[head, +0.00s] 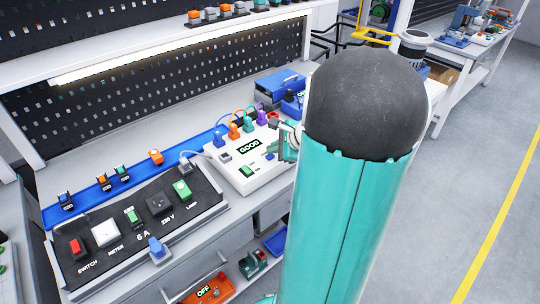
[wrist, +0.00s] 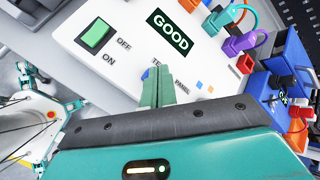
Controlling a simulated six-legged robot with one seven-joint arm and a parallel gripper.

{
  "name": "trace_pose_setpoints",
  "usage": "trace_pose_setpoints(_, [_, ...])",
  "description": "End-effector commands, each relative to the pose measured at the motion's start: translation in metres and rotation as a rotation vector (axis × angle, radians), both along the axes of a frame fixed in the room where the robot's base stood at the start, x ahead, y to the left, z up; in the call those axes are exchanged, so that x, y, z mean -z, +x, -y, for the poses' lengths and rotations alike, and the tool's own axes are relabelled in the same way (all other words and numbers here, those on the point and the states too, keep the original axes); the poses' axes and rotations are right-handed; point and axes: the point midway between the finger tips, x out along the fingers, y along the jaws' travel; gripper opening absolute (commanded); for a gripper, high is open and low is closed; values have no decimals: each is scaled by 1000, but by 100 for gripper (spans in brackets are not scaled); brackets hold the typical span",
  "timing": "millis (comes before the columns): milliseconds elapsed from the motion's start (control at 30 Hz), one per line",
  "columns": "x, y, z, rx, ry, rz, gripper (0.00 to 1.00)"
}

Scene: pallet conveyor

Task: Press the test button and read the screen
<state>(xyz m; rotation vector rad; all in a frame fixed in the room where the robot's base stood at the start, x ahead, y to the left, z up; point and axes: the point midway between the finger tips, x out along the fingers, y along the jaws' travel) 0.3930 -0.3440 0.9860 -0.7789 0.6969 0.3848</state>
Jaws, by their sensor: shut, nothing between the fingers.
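The white test panel (head: 226,170) stands on the bench; it fills much of the wrist view (wrist: 90,50). A green rocker switch (wrist: 96,33) sits beside the OFF and ON labels. My gripper (wrist: 159,76) is shut and empty, its green fingertips over the panel, covering part of the printed panel label. I cannot tell whether the fingertips touch the panel. I cannot make out the test button; it may be behind the fingers. My arm hides the panel's right side in the head view.
Coloured plugs with cables (head: 233,130) stand along the panel's back edge. A black board (head: 130,247) with switch, meter, socket and lamp lies left of it. Blue bins (head: 279,83) stand behind. An orange tray (head: 209,291) is on a lower shelf. Open floor lies right.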

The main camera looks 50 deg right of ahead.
Motion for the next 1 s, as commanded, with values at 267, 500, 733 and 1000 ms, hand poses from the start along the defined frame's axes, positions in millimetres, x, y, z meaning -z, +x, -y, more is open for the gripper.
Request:
trace_pose_setpoints(267, [-8, 0, 0, -1, -1, 0, 0])
trace_pose_setpoints(500, [-11, 0, 0, -2, -3, 1, 0])
trace_pose_setpoints(733, [-31, 0, 0, -1, -4, 1, 0])
trace_pose_setpoints(1000, [-54, 0, 0, 0, -4, 2, 0])
